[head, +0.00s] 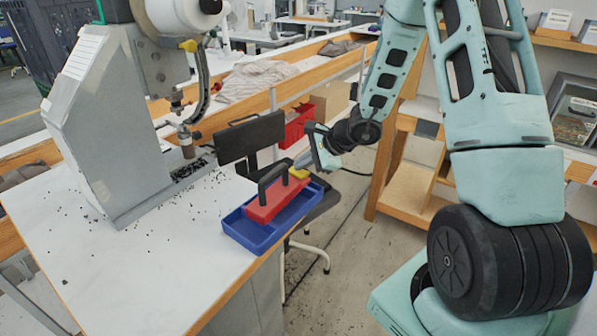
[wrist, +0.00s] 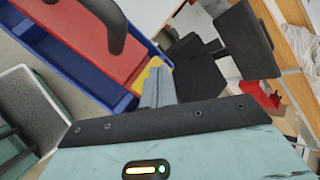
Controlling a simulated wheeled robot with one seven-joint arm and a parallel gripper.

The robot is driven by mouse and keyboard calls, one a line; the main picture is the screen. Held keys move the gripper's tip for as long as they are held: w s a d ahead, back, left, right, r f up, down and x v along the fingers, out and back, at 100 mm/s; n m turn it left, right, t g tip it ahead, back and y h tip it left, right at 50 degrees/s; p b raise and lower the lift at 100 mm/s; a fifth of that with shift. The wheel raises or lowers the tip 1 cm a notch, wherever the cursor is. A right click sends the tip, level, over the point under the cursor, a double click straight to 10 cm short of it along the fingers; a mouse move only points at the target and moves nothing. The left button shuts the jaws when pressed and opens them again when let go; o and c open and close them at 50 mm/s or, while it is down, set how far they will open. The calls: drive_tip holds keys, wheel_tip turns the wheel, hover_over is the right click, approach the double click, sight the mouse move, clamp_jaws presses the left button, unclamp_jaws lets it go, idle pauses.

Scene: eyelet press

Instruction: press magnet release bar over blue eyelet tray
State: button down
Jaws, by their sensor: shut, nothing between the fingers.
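A red magnet block (head: 272,196) with a black arched handle (head: 272,176) sits over the blue tray (head: 243,234) at the right edge of the white table. A small yellow release bar (head: 299,173) sticks out at the block's far right end. My gripper (head: 303,160) is shut and empty, its fingertips at or just above the yellow bar. In the wrist view the shut fingers (wrist: 158,88) overlap the yellow bar (wrist: 149,73), beside the red block (wrist: 85,35) and blue tray (wrist: 60,55). I cannot tell whether the fingers touch the bar. The tray's contents are mostly hidden under the block.
A grey eyelet press (head: 110,130) stands on the white table (head: 130,270) left of the tray. Small dark eyelets (head: 185,172) lie scattered near its base. Wooden shelving (head: 410,185) is at the right.

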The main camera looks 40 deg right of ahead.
sight(302, 172)
drive_tip(key=shift+f+b, duration=0.5)
drive_tip(key=shift+b, duration=0.1)
idle(0.4)
drive_tip(key=shift+r, duration=0.2)
drive_tip(key=shift+r+p, duration=0.75)
drive_tip(key=shift+r, duration=0.3)
drive_tip(key=shift+r+p, duration=1.6)
drive_tip(key=shift+r, duration=0.95)
